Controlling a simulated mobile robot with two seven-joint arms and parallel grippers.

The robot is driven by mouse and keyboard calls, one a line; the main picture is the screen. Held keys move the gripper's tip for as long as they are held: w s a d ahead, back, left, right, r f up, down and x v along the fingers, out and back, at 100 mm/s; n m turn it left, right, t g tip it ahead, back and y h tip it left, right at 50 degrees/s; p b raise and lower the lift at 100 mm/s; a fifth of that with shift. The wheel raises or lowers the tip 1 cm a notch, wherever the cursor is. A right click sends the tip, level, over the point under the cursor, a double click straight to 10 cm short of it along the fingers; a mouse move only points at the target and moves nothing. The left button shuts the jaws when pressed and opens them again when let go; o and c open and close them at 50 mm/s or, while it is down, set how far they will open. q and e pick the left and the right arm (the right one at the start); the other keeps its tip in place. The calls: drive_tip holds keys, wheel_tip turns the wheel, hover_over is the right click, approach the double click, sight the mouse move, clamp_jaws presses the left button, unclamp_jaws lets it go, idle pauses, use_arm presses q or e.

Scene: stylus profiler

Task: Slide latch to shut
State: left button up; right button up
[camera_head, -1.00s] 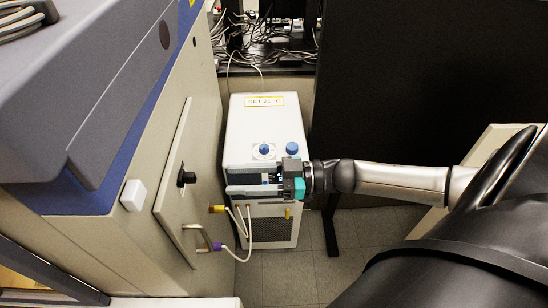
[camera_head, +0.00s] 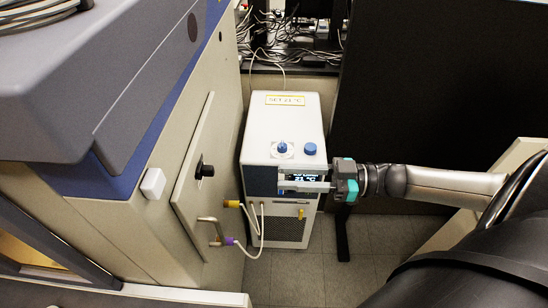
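A tall beige and grey machine (camera_head: 120,225) fills the left side, with a side panel (camera_head: 190,150) facing right. A small black knob (camera_head: 205,171) sits on that panel, with a bent metal handle (camera_head: 212,228) below it. I cannot tell which of these is the latch, or its position. My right gripper (camera_head: 282,181) reaches in from the right, in front of the white chiller box. Its two fingers point left with a gap between them, and a lit display shows in the gap. It is open, empty and apart from the panel. My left gripper is not in view.
The white chiller box (camera_head: 283,125) with blue caps stands beside the machine. Pale hoses with yellow (camera_head: 232,204) and purple (camera_head: 229,241) fittings run near the panel's lower part. A black partition (camera_head: 440,80) stands behind my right arm. Floor (camera_head: 295,280) shows below the chiller.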

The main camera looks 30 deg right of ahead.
sight(206, 171)
drive_tip(key=shift+w+a+r+m+t, duration=0.15)
drive_tip(key=shift+w+m+t, duration=0.3)
drive_tip(key=shift+m, duration=0.55)
drive_tip(key=c, duration=0.3)
drive_tip(key=w+m+t+h+b, duration=0.1)
drive_tip(key=m, duration=0.3)
drive_tip(key=w+m+t+h+b, duration=0.1)
drive_tip(key=m, duration=0.4)
drive_tip(key=w+a+m+t+h+b, duration=0.1)
drive_tip(key=w+m, duration=0.1)
drive_tip(key=m, duration=0.3)
drive_tip(key=shift+r, duration=0.1)
clamp_jaws()
drive_tip(key=w+a+m, duration=0.2)
drive_tip(key=w+a+m+b, duration=0.1)
drive_tip(key=w+a+m, duration=0.1)
drive_tip(key=w, duration=0.1)
drive_tip(key=w+a+m+h, duration=0.1)
drive_tip(key=w+a, duration=0.1)
drive_tip(key=w, duration=0.1)
drive_tip(key=shift+w+a+f+m+t, duration=0.15)
drive_tip(key=shift+a+f+m+t, duration=0.1)
drive_tip(key=shift+a+f+m, duration=0.15)
drive_tip(key=shift+a, duration=0.3)
drive_tip(key=shift+s+a+p, duration=0.35)
drive_tip(key=shift+s+a, duration=0.1)
drive_tip(key=shift+s, duration=0.35)
drive_tip(key=shift+s+a+p, duration=0.3)
drive_tip(key=shift+s+a, duration=0.15)
drive_tip(key=shift+s, duration=0.35)
